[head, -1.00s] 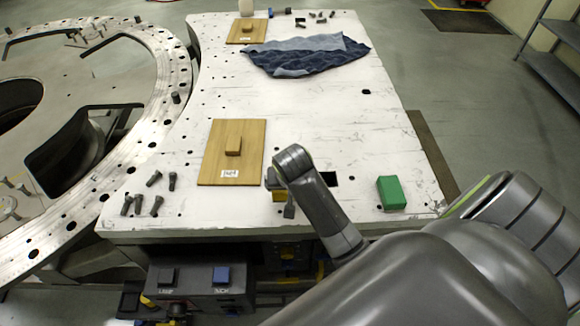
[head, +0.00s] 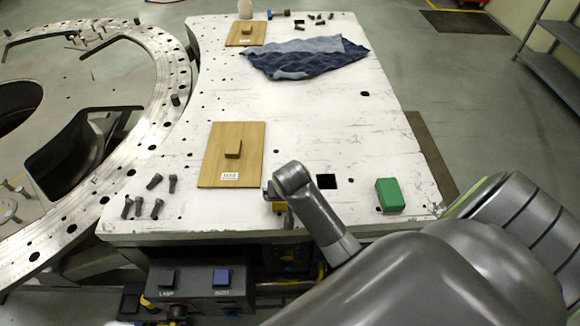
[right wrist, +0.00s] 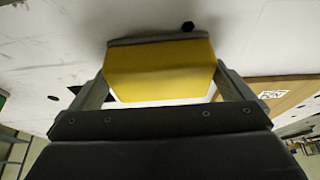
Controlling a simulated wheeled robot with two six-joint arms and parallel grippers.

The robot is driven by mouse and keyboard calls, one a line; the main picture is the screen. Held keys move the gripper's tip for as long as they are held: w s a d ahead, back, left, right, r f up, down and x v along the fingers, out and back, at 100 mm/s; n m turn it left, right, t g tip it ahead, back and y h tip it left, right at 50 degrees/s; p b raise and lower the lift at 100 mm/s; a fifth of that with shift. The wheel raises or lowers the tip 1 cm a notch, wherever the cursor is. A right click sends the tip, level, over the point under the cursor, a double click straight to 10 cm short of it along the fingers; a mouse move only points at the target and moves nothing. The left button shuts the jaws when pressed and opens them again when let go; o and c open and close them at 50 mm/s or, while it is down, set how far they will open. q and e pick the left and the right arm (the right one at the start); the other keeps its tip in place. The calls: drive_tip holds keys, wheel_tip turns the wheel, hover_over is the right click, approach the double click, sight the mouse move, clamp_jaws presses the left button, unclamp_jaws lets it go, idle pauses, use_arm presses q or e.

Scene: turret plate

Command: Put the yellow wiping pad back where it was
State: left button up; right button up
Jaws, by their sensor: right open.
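The yellow wiping pad (right wrist: 158,72) has a grey strip along one edge and lies at the white table top near its front edge. In the head view only a small yellow part of the pad (head: 279,207) shows beside my right wrist. My right gripper (right wrist: 163,88) is open, with one finger on each side of the pad. I cannot tell whether the fingers touch it. My left gripper is not in view.
A green block (head: 390,195) stands right of my right arm. A blue cloth (head: 310,62) and another board (head: 240,38) lie at the back. The table's middle is clear.

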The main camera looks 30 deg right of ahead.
drive_tip(key=shift+a+r, duration=0.1)
drive_tip(key=shift+r, duration=0.3)
drive_tip(key=b+v, duration=0.1)
drive_tip(key=v, duration=1)
drive_tip(key=shift+r, duration=0.2)
drive_tip(key=shift+s, duration=0.1)
